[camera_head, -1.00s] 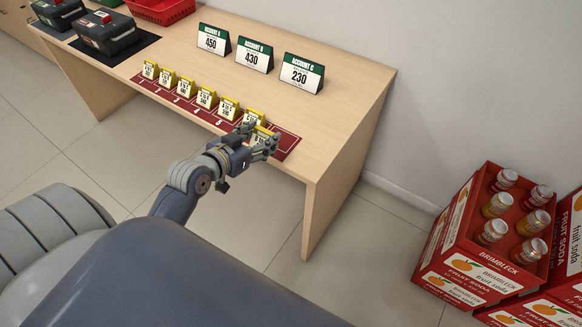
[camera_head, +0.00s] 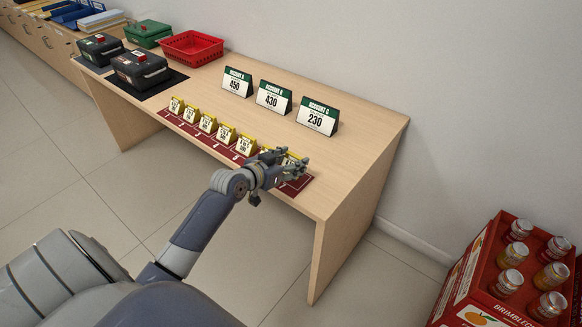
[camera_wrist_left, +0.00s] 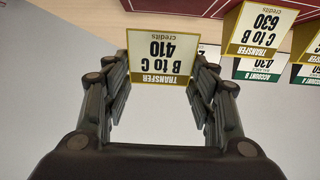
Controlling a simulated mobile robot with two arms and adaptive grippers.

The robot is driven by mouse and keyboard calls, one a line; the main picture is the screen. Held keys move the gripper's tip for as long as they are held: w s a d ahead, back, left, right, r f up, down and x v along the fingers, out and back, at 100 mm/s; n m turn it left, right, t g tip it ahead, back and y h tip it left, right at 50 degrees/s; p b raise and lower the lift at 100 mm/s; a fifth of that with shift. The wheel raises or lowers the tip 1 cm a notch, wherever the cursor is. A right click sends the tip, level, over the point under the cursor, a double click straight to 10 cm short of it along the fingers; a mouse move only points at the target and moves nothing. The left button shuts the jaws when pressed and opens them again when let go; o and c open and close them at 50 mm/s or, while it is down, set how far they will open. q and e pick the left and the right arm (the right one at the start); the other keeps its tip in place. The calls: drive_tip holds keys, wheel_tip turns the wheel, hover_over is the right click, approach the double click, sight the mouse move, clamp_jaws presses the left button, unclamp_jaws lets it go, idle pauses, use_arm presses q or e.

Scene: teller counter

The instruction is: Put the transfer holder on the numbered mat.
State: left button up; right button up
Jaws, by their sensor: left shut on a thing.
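My left gripper (camera_head: 283,163) is shut on a yellow-edged transfer holder, at the right end of the red numbered mat (camera_head: 299,184). In the left wrist view the holder (camera_wrist_left: 161,58) appears upside down between the fingertips (camera_wrist_left: 161,75) and reads "B to C 410". In the head view the fingers hide most of it. I cannot tell whether it touches the mat. Several other yellow transfer holders (camera_head: 208,123) stand in a row along the mat; one in the left wrist view reads "C to B 630" (camera_wrist_left: 262,25). My right gripper is not in view.
Account signs A (camera_head: 237,82), B (camera_head: 273,98) and C (camera_head: 317,116) stand behind the row. Dark cash boxes (camera_head: 141,69), a green box (camera_head: 148,33) and a red basket (camera_head: 192,48) are at the left. A soda crate (camera_head: 500,275) stands on the floor at right. The counter's right end is clear.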

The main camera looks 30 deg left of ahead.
use_arm(q)
drive_tip(key=shift+w+a+f, duration=0.15)
drive_tip(key=shift+w+a, duration=0.15)
drive_tip(key=shift+w, duration=0.4)
drive_tip(key=shift+f, duration=1.7)
drive_tip(key=shift+s+f, duration=0.1)
drive_tip(key=shift+f, duration=0.1)
drive_tip(key=o, duration=1.1)
drive_tip(key=shift+c, duration=0.2)
drive_tip(key=shift+r, duration=0.15)
